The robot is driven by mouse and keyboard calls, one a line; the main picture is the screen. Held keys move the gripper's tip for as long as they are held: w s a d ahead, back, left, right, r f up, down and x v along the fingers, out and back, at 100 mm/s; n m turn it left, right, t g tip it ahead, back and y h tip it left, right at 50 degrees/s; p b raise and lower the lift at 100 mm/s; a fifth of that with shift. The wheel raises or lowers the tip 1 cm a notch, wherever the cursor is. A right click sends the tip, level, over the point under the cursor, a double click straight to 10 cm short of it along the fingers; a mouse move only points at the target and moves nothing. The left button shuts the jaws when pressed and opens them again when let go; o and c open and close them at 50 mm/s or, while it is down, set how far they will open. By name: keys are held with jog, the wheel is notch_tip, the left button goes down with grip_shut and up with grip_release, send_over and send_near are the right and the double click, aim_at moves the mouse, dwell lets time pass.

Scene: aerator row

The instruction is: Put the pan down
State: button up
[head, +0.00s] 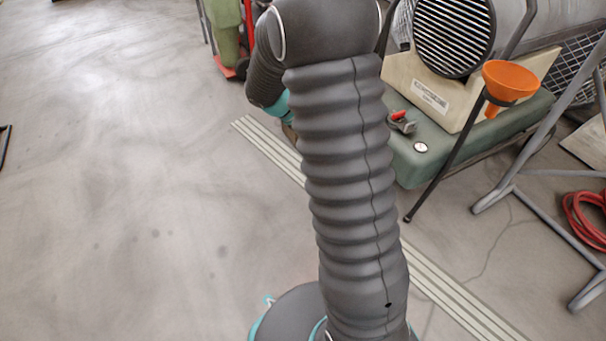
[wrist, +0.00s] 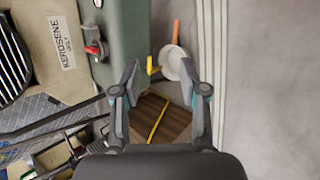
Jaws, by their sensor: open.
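A pale round pan (wrist: 172,62) with an orange handle (wrist: 175,32) shows in the wrist view, low down beside the green tank. My gripper (wrist: 160,72) is open, its two fingers spread apart with nothing gripped between them. The pan appears beyond the fingertips, nearer the right finger, which hides part of it. A small yellow piece (wrist: 152,66) is at its left side. I cannot tell exactly what the pan rests on. In the head view my arm hides the gripper, and I do not see the pan there.
A green tank (head: 411,165) with a red-handled fitting (head: 398,115) carries a cream heater housing (head: 425,92). An orange funnel (head: 510,80) and grey metal legs (head: 520,200) stand right. A red hose (head: 583,222) lies beyond. A grooved floor strip (head: 455,292) crosses below. The left floor is clear.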

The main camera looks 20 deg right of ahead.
jog(key=s+a+r+t+y, duration=0.3)
jog(key=s+a+r, duration=0.5)
jog(key=s, duration=0.3)
jog(key=s+a+r+m+t+y, duration=0.1)
jog(key=s+a+r+t+y, duration=0.3)
jog(key=s+a+r, duration=0.4)
jog(key=s+y, duration=0.1)
jog(key=s, duration=0.2)
jog(key=shift+s+a, duration=0.25)
jog(key=shift+s, duration=0.1)
